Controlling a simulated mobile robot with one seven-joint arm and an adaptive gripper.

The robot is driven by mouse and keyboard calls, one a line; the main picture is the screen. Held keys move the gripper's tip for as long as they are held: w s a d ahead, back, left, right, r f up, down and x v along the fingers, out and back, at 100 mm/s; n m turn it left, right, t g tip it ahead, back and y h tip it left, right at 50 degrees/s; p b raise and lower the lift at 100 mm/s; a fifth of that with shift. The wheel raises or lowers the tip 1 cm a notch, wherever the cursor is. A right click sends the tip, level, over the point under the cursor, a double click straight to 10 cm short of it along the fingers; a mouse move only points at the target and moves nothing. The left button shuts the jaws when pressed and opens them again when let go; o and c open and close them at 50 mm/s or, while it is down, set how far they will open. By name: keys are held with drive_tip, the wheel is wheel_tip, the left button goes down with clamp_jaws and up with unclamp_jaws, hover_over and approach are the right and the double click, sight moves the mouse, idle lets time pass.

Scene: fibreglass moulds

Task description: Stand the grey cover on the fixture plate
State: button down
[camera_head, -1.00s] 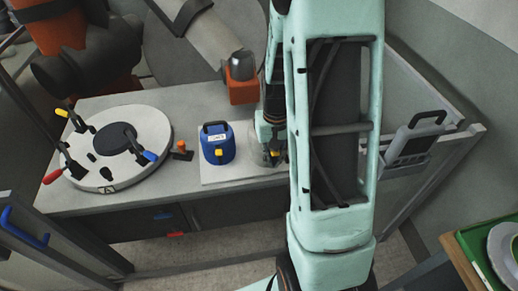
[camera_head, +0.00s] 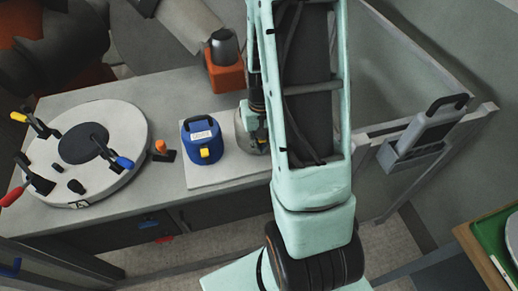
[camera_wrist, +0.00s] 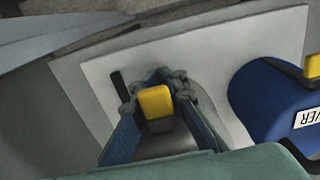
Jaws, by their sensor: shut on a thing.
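The grey cover (camera_head: 243,134) is upright at the right part of the pale fixture plate (camera_head: 215,179), partly hidden by my arm. In the wrist view its grey body (camera_wrist: 165,144) shows below a yellow part (camera_wrist: 156,104). My gripper (camera_wrist: 157,93) is shut on the cover, with a finger on each side of the yellow part. The plate (camera_wrist: 95,72) lies beneath in the wrist view. I cannot tell whether the cover's base touches it.
A blue cover (camera_head: 203,138) with a yellow catch stands on the plate's left part, close beside the grey one. A round white table (camera_head: 115,122) with clamps is at left. An orange block (camera_head: 224,75) stands behind. A grey holder (camera_head: 412,151) hangs on the right rail.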

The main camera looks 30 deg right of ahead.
drive_tip(key=f+b, duration=0.1)
drive_tip(key=f, duration=0.2)
drive_tip(key=shift+w+b, duration=0.3)
drive_tip(key=shift+b, duration=0.1)
drive_tip(key=shift+f, duration=0.3)
drive_tip(key=shift+r, duration=0.1)
drive_tip(key=c, duration=1.9)
unclamp_jaws()
drive_tip(key=shift+s, duration=0.1)
drive_tip(key=shift+c, duration=0.2)
wheel_tip(320, 180, up, 12)
